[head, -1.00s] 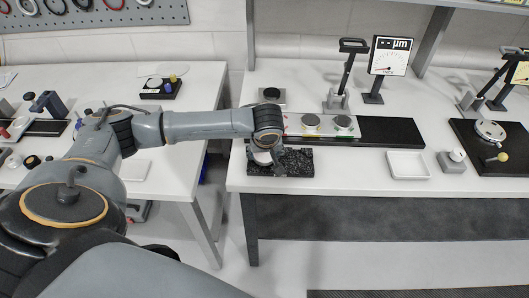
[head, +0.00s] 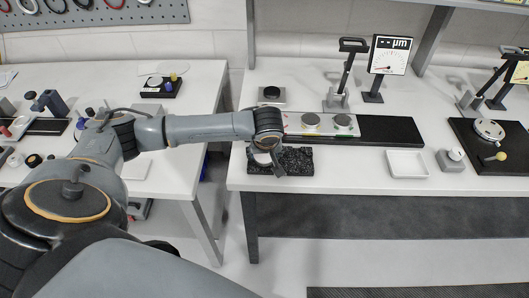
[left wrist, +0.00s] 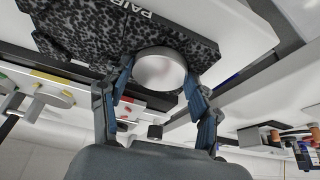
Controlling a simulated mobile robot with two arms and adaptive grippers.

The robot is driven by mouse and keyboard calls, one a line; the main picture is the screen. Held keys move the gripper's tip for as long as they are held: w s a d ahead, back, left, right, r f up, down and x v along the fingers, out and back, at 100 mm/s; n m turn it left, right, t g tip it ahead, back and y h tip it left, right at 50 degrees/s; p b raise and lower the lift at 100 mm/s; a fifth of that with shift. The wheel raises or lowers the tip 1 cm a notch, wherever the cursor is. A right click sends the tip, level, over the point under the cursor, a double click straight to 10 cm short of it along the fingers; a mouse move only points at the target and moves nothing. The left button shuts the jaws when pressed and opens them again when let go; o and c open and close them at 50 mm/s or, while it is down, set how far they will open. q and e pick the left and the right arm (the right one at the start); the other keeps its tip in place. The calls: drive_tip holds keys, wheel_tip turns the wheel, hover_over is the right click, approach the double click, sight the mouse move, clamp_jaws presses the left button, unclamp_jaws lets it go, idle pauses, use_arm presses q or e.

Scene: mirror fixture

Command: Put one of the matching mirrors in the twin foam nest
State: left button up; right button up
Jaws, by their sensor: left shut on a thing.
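The dark speckled foam nest (head: 297,164) lies at the front left of the right-hand bench; "PAIR" shows on its edge in the left wrist view (left wrist: 88,28). My left gripper (head: 264,157) is over the nest's left part. It is shut on a round silvery mirror (left wrist: 160,72), with a finger on each side of the rim. I cannot tell whether the mirror touches the foam; the wrist hides part of the nest. Two more round mirrors, one left (head: 311,120) and one right (head: 343,121), sit on a light plate behind the nest. My right gripper is out of view.
A black strip (head: 390,131) extends right of the light plate. A gauge display (head: 390,57) and a black-handled stand (head: 346,75) are behind. Bench between nest and tray is clear.

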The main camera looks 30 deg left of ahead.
use_arm(q)
drive_tip(key=shift+f, duration=0.1)
idle(0.3)
drive_tip(key=o, duration=1.3)
drive_tip(key=shift+o, duration=0.2)
drive_tip(key=shift+r+p, duration=0.25)
drive_tip(key=shift+p, duration=0.15)
wheel_tip(320, 180, up, 3)
drive_tip(key=p, duration=0.3)
drive_tip(key=shift+f+p, duration=0.15)
drive_tip(key=shift+p, duration=0.2)
drive_tip(key=shift+f, duration=0.1)
drive_tip(key=shift+o, duration=0.2)
